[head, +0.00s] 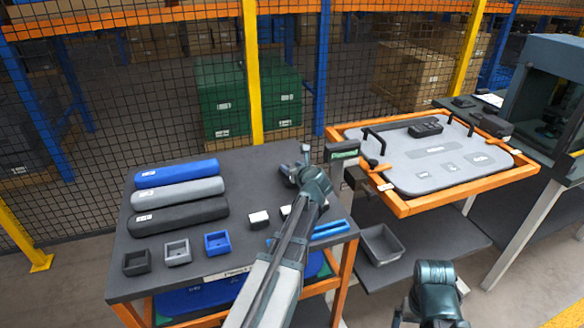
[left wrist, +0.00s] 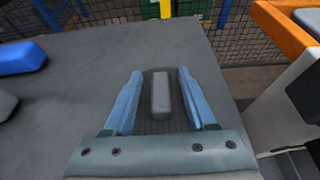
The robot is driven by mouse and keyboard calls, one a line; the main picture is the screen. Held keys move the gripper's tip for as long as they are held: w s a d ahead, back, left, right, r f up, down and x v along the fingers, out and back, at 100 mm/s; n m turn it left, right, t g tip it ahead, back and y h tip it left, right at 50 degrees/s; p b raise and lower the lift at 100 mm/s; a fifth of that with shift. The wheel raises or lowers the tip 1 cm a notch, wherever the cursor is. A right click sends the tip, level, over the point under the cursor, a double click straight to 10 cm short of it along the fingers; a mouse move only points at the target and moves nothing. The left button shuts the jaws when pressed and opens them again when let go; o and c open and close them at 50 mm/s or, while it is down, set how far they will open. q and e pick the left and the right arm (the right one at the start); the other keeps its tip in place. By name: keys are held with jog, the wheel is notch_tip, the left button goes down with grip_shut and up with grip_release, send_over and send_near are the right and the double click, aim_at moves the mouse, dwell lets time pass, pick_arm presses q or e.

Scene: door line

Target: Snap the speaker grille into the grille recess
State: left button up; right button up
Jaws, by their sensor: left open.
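The left wrist view shows a dark, ribbed, rounded piece that looks like the speaker grille (left wrist: 152,124), lying on the table with a raised grey block on it. My left gripper (left wrist: 158,80) is open above it, one blue finger on each side of the block, with gaps on both sides. In the head view my left gripper (head: 292,172) is at the table's back right, and my own wrist mostly hides the grille. The grey door panel (head: 405,180) lies in an orange frame to the right. I cannot tell which marked area on it is the grille recess.
Blue, grey and black long pieces (head: 180,193) lie on the dark table (head: 250,165), with small square cups (head: 177,252) in front. A black handle-like part (head: 425,128) is on the panel. A grey bin (head: 380,245) sits lower, between table and frame. Mesh fence stands behind.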

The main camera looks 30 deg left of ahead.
pick_arm(q)
jog(key=p+v, duration=0.2)
jog(key=v, duration=0.4)
jog(key=p+v, duration=0.2)
jog(key=v, duration=0.4)
jog(key=shift+w+d+r+p, duration=0.1)
jog(key=shift+d+r+p, duration=0.2)
jog(key=shift+p, duration=0.1)
jog(key=shift+s+d+r, duration=0.15)
jog(key=shift+s+d, duration=0.2)
jog(key=shift+d, duration=0.1)
